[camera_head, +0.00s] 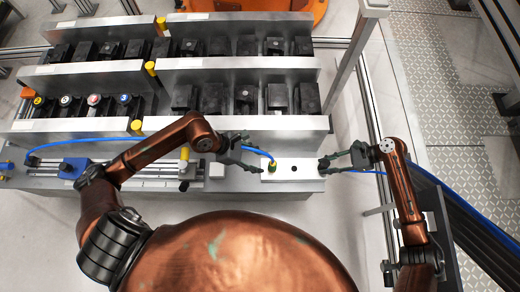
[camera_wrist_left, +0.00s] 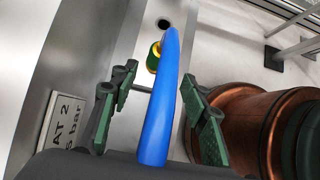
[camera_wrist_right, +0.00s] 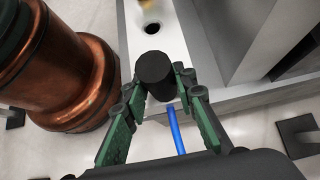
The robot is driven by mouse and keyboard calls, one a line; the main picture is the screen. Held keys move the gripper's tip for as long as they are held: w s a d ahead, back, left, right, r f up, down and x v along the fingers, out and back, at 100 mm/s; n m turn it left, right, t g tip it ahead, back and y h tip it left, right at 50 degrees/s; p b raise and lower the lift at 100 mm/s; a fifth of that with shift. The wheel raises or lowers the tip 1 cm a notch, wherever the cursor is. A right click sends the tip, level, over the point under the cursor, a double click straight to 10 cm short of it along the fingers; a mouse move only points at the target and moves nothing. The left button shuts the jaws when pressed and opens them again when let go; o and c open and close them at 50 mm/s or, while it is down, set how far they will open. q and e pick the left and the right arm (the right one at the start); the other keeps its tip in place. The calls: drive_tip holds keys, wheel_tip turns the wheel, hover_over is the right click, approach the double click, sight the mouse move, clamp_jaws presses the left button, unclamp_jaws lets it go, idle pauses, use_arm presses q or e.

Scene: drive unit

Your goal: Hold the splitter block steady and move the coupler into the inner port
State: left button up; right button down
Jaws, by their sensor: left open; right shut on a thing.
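The splitter block (camera_head: 310,170) is a pale block at the right end of the bench rail. The coupler (camera_head: 271,167) is brass with a green ring and stands upright in the block's left part, with a blue hose (camera_wrist_left: 158,110) on top. An empty dark port (camera_head: 293,167) lies to its right; it also shows in the left wrist view (camera_wrist_left: 163,23). My left gripper (camera_head: 256,157) is open, its fingers either side of the hose, near the coupler. My right gripper (camera_head: 322,163) is shut on a black cylinder (camera_wrist_right: 155,75) at the block's right end.
Metal racks (camera_head: 240,70) with several black blocks stand behind the rail. A blue clamp (camera_head: 74,167) sits on the rail's left part. Another blue hose (camera_head: 365,172) runs off to the right. A metal post (camera_head: 352,60) rises behind my right gripper.

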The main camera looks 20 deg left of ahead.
sight(271, 165)
use_arm(q)
drive_tip(key=x, duration=0.9)
drive_tip(key=shift+w+a, duration=0.1)
drive_tip(key=shift+c, duration=0.4)
clamp_jaws()
idle(0.7)
